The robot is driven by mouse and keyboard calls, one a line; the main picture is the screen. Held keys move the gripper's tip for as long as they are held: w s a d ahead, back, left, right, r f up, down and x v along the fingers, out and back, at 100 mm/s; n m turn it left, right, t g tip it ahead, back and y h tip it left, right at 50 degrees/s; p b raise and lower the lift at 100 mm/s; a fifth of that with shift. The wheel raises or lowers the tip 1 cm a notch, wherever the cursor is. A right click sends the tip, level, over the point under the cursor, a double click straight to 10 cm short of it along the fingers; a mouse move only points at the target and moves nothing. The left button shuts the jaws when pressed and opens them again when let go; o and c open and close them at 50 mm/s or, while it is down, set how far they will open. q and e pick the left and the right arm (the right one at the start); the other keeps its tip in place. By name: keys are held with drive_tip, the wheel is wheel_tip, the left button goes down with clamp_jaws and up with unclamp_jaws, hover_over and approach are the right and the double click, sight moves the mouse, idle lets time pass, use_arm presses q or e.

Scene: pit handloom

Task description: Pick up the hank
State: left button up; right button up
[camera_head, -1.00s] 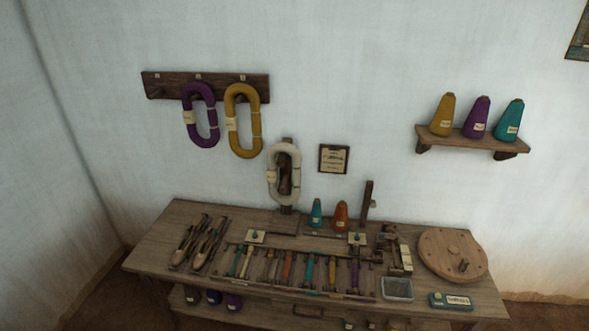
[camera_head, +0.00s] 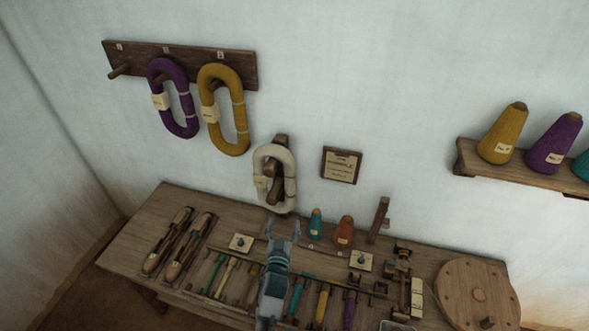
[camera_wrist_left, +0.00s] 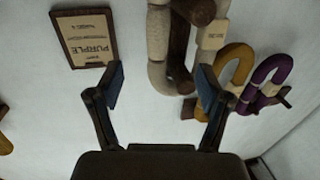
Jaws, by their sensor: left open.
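A white hank (camera_head: 291,178) hangs on a wooden post at the back of the table. A purple hank (camera_head: 186,98) and a yellow hank (camera_head: 241,112) hang from the wall peg rack. My left gripper (camera_head: 283,228) is open and empty, just in front of and below the white hank in the head view. In the left wrist view, the open fingers (camera_wrist_left: 160,88) stand apart, with the white hank (camera_wrist_left: 158,40) beyond them. The yellow hank (camera_wrist_left: 239,60) and purple hank (camera_wrist_left: 272,70) are farther right there. My right gripper is not in view.
The table carries two shuttles (camera_head: 190,245), several coloured bobbins, small teal and orange cones (camera_head: 343,231), and a round wooden disc (camera_head: 478,290). A framed card (camera_head: 341,165) hangs right of the white hank. A shelf (camera_head: 520,176) with large cones is at right.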

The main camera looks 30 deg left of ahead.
use_arm(q)
approach(290, 190)
drive_tip(key=x, duration=0.7)
drive_tip(key=shift+a+f, duration=0.25)
drive_tip(key=shift+w+a+r, duration=0.1)
drive_tip(key=shift+w+a, duration=0.15)
drive_tip(key=shift+w, duration=0.2)
drive_tip(key=x, duration=0.3)
drive_tip(key=shift+w+d, duration=0.15)
drive_tip(key=shift+w, duration=0.65)
drive_tip(key=shift+a, duration=0.25)
drive_tip(key=c, duration=1.3)
drive_tip(key=shift+c, duration=0.4)
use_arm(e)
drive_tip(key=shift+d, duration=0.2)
